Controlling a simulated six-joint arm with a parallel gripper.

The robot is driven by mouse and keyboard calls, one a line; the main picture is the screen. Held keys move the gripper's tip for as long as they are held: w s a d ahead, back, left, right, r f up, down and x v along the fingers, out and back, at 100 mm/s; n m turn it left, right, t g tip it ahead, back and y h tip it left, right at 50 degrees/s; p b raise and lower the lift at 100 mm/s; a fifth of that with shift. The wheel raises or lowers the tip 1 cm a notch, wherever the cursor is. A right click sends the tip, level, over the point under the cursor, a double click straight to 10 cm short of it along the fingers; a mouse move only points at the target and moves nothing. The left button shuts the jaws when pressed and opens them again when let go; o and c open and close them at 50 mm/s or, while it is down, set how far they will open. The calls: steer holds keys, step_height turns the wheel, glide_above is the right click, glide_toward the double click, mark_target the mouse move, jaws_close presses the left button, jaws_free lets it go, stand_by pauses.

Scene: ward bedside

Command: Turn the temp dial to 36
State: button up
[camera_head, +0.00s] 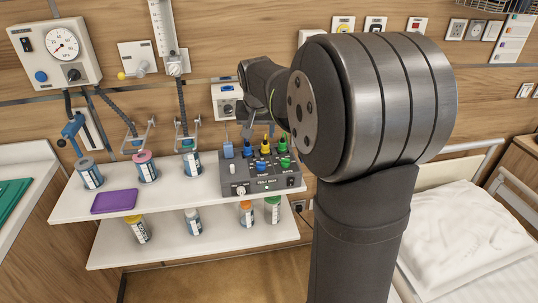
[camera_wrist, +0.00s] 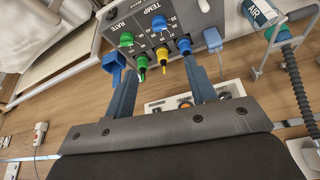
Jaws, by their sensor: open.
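The grey test box (camera_head: 258,186) stands on the upper shelf, with its "TEST BOX" front facing out. The blue temp dial (camera_head: 262,168) is on its top face; it also shows beside the TEMP label in the wrist view (camera_wrist: 159,22). The numbers around it are too small to read, and I cannot tell where it points. My gripper (camera_wrist: 160,66) is open and empty, its blue fingers spread toward the box, apart from the dial. Yellow (camera_wrist: 163,55), green and blue connectors lie between the fingertips and dial. In the head view my arm hides most of the gripper.
The green rate dial (camera_wrist: 126,40) sits beside the temp dial. A light blue plug (camera_wrist: 212,38) and a blue block (camera_wrist: 113,62) flank the connectors. Bottles and a purple pad (camera_head: 114,201) are left of the box. A bed (camera_head: 465,235) is at right.

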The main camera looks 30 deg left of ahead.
mark_target(261, 162)
steer(key=shift+m, duration=0.4)
steer(key=x, duration=1.7)
steer(key=shift+w+a+f, duration=0.2)
steer(key=shift+w, duration=0.05)
steer(key=c, duration=1)
